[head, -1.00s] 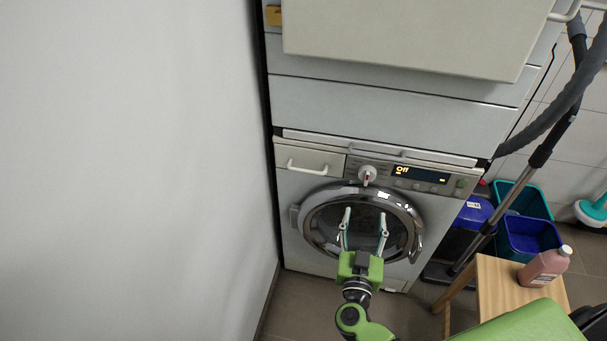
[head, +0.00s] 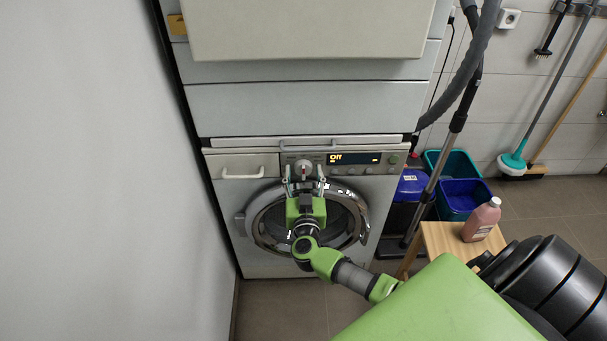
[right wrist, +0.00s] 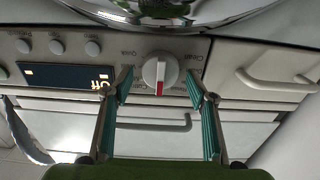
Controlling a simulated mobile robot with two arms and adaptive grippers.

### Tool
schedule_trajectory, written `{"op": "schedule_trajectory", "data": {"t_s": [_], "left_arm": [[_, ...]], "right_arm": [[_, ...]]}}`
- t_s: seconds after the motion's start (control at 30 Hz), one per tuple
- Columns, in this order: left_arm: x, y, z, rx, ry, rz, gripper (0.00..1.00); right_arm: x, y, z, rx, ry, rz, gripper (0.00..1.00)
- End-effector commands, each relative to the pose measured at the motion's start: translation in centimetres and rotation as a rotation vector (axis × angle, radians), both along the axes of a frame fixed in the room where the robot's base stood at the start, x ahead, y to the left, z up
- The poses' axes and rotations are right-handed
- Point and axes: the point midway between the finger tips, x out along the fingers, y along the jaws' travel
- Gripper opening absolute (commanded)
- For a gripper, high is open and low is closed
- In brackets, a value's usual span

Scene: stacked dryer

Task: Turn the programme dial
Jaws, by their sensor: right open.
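The programme dial (head: 303,168) is a round white knob with a red mark on the front panel of the lower machine (head: 225,190). In the right wrist view the dial (right wrist: 160,72) shows between the fingertips, its red mark pointing down in the picture. My right gripper (head: 304,182) is open, with a finger on either side of the dial; it also shows in the right wrist view (right wrist: 160,85). Gaps show between the fingers and the dial. The display (head: 352,158) beside the dial reads "Off". My left gripper is not in view.
A drawer handle (head: 242,173) is left of the dial, and the round door (head: 350,220) is below. A wooden stool (head: 440,238) with a pink bottle (head: 482,220) stands at the right. A vacuum hose (head: 465,90) hangs nearby. A wall (head: 90,170) closes the left side.

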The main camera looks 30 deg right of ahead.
Motion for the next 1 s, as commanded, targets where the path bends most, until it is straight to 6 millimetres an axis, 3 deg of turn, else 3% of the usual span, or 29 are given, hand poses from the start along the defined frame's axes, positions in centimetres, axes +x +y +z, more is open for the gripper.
{"op": "schedule_trajectory", "data": {"t_s": [0.3, 0.33, 0.47, 0.73, 1.0], "left_arm": [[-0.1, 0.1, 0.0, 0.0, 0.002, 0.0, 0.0], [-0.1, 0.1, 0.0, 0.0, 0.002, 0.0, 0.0], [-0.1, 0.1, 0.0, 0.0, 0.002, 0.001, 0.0], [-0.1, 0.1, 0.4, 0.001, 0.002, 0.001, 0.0], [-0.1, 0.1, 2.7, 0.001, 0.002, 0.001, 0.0]], "right_arm": [[0.3, -0.2, 0.0, 0.001, 0.0, 0.0, 0.52], [0.3, -0.2, 0.0, 0.001, 0.0, 0.0, 0.49], [0.3, -0.2, 0.0, 0.001, 0.001, 0.001, 0.16], [0.3, -0.2, 0.1, 0.012, -0.005, 0.0, 0.14], [0.2, -0.2, 0.3, 0.116, -0.063, -0.002, 0.14]]}}
